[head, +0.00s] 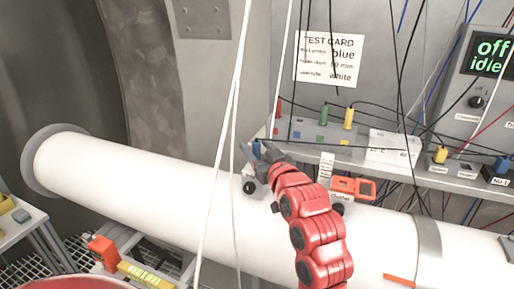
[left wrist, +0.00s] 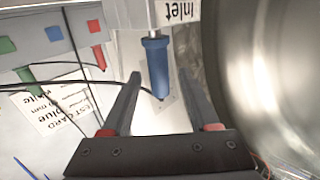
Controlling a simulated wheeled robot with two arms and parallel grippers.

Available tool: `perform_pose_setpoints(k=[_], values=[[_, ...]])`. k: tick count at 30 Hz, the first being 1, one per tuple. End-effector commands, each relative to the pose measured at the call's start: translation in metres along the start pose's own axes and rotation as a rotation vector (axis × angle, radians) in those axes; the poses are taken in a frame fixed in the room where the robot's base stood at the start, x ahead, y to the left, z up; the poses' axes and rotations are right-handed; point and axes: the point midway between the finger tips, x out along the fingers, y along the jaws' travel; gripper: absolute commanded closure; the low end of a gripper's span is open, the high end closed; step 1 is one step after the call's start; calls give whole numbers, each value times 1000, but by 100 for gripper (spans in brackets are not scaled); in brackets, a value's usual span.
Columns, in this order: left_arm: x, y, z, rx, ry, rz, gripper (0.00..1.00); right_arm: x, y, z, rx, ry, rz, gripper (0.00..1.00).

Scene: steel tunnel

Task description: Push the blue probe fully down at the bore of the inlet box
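The blue probe (left wrist: 157,62) shows upside down in the left wrist view, with its cable at the narrow end. A short length of bright metal shaft shows between its blue handle and the white inlet box (left wrist: 181,12). In the head view the probe (head: 256,149) stands above the pipe, its lower part hidden behind my gripper. My left gripper (left wrist: 160,78) is open, with one finger on each side of the probe handle and a gap on both sides. In the head view the left gripper (head: 258,168) is at the inlet. My right gripper is not in view.
The large white pipe (head: 130,185) runs across the scene. An orange-framed outlet fitting (head: 352,188) stands right of my arm. White cables hang in front; a test card (head: 330,60) is on the wall.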

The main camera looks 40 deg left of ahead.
Motion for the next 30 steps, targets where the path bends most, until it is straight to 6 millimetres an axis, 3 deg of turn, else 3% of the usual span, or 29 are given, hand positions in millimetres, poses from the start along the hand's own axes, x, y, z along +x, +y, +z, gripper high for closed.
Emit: perform_pose_setpoints(k=[6, 11, 24, 30], values=[[-2, 0, 0, 0, 0, 1, 40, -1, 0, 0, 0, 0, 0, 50], [-18, 2, 2, 0, 0, 3, 40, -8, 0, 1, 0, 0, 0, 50], [-118, 1, 3, -3, 2, 6, 40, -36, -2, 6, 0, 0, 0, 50], [-154, 1, 2, -1, 1, 3, 40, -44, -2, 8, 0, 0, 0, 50]])
